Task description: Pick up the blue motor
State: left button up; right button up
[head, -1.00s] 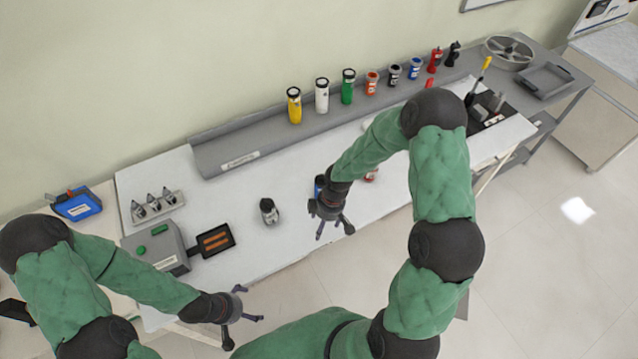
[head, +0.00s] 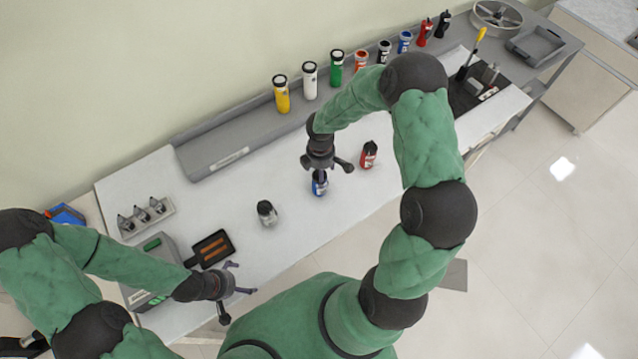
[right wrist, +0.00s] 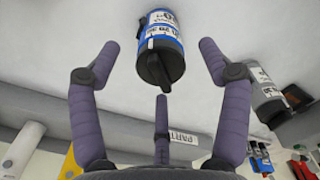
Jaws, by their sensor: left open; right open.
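The blue motor (head: 319,184) stands on the white table, just below my right gripper (head: 326,163) in the head view. In the right wrist view the blue motor (right wrist: 161,50), with a black end and a white label, lies between the spread fingers of my right gripper (right wrist: 160,75). The fingers are open and appear apart from it. My left gripper (head: 232,290) is open and empty near the table's front edge, by the grey box.
A red motor (head: 369,155) stands right of the blue one and a grey-white motor (head: 267,212) stands to its left. A grey rack (head: 220,155) with several coloured cylinders runs along the back. A black tray (head: 211,248) lies at front left.

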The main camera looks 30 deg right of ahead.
notch_tip(320, 180, down, 7)
jog(key=shift+w+a+r, duration=0.1)
dwell(0.3)
grip_shut()
